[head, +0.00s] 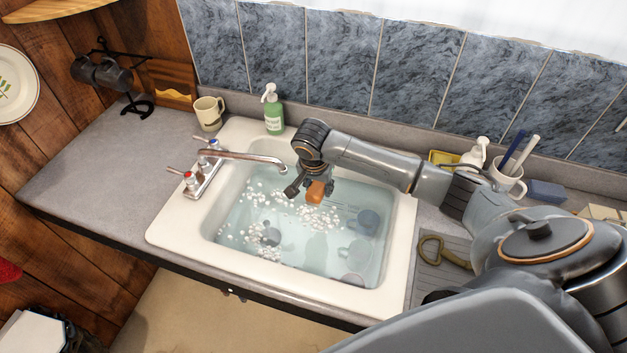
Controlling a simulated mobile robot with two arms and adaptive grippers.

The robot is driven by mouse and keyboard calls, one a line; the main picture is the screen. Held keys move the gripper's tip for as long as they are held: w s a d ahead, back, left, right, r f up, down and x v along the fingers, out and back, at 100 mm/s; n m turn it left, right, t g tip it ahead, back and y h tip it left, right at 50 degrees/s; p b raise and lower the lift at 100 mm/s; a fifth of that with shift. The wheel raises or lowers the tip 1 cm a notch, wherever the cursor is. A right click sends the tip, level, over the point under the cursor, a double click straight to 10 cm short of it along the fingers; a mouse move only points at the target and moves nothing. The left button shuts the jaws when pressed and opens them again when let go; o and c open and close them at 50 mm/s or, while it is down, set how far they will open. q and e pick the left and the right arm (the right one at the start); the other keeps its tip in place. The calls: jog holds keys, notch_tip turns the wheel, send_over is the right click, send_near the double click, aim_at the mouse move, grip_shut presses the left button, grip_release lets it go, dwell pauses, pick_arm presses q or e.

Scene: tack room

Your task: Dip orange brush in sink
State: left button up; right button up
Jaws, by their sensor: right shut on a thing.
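The white sink (182,262) is set in the grey counter and holds soapy water with white foam and several submerged things. My right arm reaches in from the right, and my right gripper (306,190) is over the sink basin. It is shut on the orange brush (315,193), which shows as a small orange block at the fingers. The rest of the brush is hidden or too small to make out. I cannot tell for sure whether its lower end touches the water. My left gripper is not in view.
The faucet (240,156) reaches over the basin from the left. A green soap bottle (273,112) and a beige mug (209,112) stand behind the sink. The left counter (100,165) has free room.

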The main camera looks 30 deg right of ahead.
notch_tip(320, 180, down, 18)
jog(key=b, duration=1.8)
jog(key=shift+r, duration=0.25)
jog(key=shift+s+r, duration=0.1)
jog(key=shift+s, duration=0.05)
jog(key=shift+s+d+p, duration=0.35)
jog(key=shift+d+p, duration=0.05)
jog(key=shift+p, duration=0.35)
jog(key=shift+w+a, duration=0.1)
jog(key=shift+w+a, duration=0.7)
jog(key=shift+w, duration=0.1)
